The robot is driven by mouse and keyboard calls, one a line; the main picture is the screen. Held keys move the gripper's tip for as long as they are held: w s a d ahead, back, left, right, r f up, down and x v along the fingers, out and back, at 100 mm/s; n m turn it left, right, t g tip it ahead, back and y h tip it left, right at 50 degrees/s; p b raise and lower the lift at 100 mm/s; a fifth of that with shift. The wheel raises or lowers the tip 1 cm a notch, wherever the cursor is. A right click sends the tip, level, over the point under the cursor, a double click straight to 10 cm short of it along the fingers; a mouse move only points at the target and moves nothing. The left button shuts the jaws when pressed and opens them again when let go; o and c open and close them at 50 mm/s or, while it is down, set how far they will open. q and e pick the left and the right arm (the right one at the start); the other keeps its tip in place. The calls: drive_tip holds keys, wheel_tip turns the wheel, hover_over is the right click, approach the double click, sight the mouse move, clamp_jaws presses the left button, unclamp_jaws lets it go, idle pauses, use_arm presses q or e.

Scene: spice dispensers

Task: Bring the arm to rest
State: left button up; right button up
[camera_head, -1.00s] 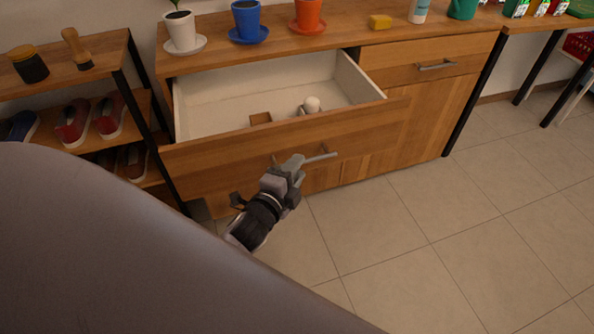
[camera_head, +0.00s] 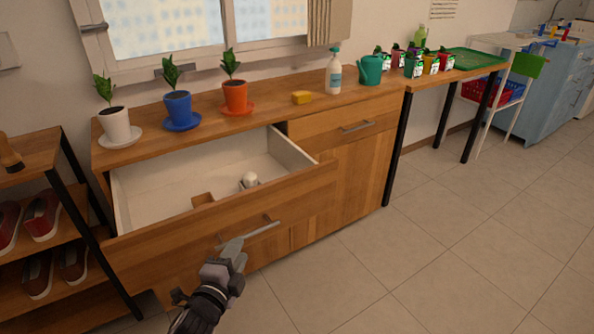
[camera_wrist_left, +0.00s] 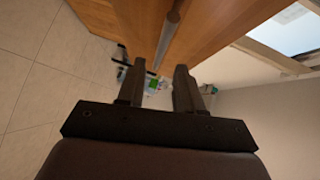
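My left gripper (camera_head: 234,248) is at the front of the pulled-out drawer (camera_head: 180,248), right by its metal handle (camera_head: 262,231). In the left wrist view my two dark fingers (camera_wrist_left: 158,88) stand apart, with a clear gap between them. The handle bar (camera_wrist_left: 168,38) lines up with this gap; I cannot tell whether a finger touches it. The drawer is open and holds a small brown item (camera_head: 203,199) and a white-topped item (camera_head: 249,181). My right gripper is in neither view.
A shoe rack (camera_head: 30,150) stands at the left. The tiled floor (camera_head: 450,240) at the right is clear.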

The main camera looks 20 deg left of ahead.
use_arm(q)
drive_tip(key=s+d+n+g+h+p, duration=0.1)
drive_tip(key=s+d+n+g+p, duration=0.2)
drive_tip(key=s, duration=0.6)
drive_tip(key=s+d+r+n+g+h+p, duration=0.1)
drive_tip(key=s+d+n+g+h+p, duration=0.1)
drive_tip(key=s+n+p, duration=0.6)
drive_tip(key=shift+s+d+r+n+g+p, duration=0.25)
drive_tip(key=shift+s+d+n+g, duration=0.25)
drive_tip(key=shift+s+d+n, duration=0.6)
drive_tip(key=shift+a, duration=0.2)
drive_tip(key=shift+s+a, duration=0.1)
